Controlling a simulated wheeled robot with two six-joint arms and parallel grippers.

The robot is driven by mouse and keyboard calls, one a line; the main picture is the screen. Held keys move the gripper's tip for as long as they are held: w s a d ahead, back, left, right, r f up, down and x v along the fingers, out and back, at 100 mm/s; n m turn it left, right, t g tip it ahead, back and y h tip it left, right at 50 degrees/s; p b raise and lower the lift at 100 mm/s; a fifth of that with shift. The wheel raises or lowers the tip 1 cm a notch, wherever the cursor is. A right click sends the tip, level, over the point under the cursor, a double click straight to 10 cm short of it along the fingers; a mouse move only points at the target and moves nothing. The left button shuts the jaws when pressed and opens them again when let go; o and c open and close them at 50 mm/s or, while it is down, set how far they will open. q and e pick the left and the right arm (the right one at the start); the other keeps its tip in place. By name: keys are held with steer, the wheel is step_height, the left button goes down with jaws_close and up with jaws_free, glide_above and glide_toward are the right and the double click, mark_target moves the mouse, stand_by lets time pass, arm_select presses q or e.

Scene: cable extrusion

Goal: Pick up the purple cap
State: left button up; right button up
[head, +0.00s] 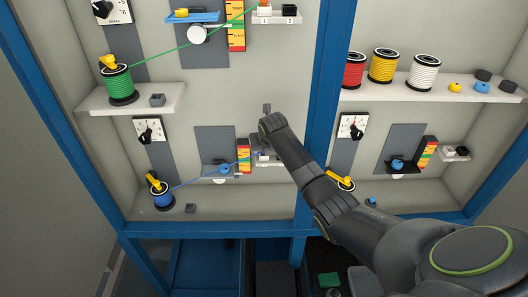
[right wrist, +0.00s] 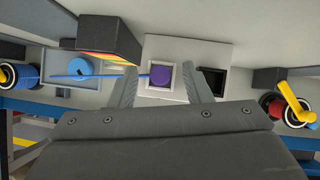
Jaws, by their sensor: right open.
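The purple cap (right wrist: 160,76) sits in a white square holder (right wrist: 149,91) in the right wrist view. My right gripper (right wrist: 160,84) is open, with one finger on each side of the cap and holder; I cannot tell whether either finger touches them. In the head view my right arm reaches up to the lower middle shelf, and its wrist (head: 272,122) covers part of the area above the white block (head: 265,155). The cap is too small or hidden to make out there. My left gripper is not in view.
A blue cable (head: 205,179) runs from the blue spool (head: 162,199) toward the white block. A black square holder (right wrist: 211,80) is right of the cap. A striped colour block (right wrist: 110,40) stands close on the left. A blue frame post (head: 325,80) is right of the wrist.

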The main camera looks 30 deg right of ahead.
steer(key=shift+c, duration=0.5)
jaws_close()
step_height(320, 180, up, 9)
steer(key=b, duration=0.3)
steer(key=shift+r, duration=0.55)
